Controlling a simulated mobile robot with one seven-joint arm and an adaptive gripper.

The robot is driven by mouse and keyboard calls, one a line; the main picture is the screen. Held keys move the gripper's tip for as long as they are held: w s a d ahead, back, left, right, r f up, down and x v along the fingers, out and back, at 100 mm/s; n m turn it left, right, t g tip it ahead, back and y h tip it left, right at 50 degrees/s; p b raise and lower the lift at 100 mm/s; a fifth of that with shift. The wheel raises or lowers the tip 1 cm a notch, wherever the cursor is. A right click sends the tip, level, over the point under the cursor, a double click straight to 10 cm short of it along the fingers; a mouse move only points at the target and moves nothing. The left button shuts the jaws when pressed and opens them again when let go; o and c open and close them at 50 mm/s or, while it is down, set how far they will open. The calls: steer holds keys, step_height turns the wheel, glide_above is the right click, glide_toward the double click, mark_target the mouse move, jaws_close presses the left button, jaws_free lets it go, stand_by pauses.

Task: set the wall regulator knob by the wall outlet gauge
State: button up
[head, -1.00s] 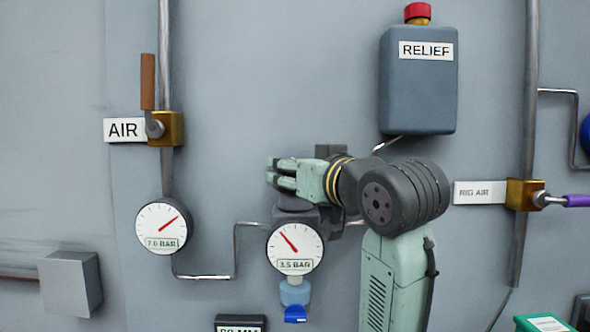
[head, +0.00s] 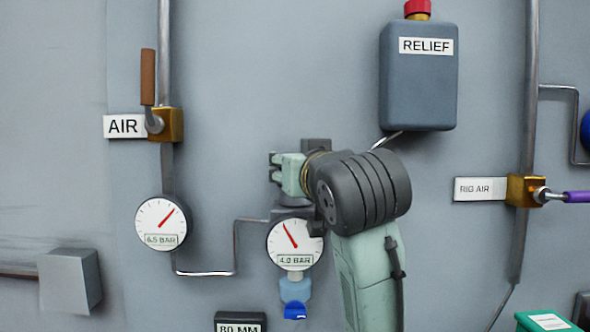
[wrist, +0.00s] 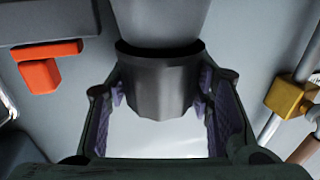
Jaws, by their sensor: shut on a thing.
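The dark ribbed regulator knob (wrist: 155,85) fills the middle of the wrist view, between my gripper's two purple-lined fingers. My gripper (head: 275,172) is shut on the knob, on the wall above the outlet gauge. Most of the knob is hidden by my gripper and wrist in the head view. The outlet gauge (head: 295,245) below it reads 4.0 BAR, its red needle pointing up and slightly left. Another round gauge (head: 161,224) on the left pipe reads 6.5 BAR, its needle pointing up and right.
An AIR valve (head: 166,125) with a brown handle is at upper left. A grey RELIEF tank (head: 418,85) hangs at upper right. A RIG AIR valve (head: 525,191) with a purple handle is at right. A blue-tipped fitting (head: 295,292) hangs below the outlet gauge.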

steer(key=m+h+b, duration=0.1)
steer(key=m+h, duration=0.2)
steer(key=h, duration=0.1)
steer(key=m+h+b, duration=0.1)
steer(key=m+h, duration=0.2)
steer(key=h, duration=0.2)
steer(key=shift+f, duration=0.1)
steer(key=shift+m+g+h+b, duration=0.6)
steer(key=shift+m+h+b, duration=0.5)
steer(key=shift+h, duration=0.9)
steer(key=o, duration=0.9)
step_height(320, 180, up, 10)
steer(key=shift+r, duration=0.15)
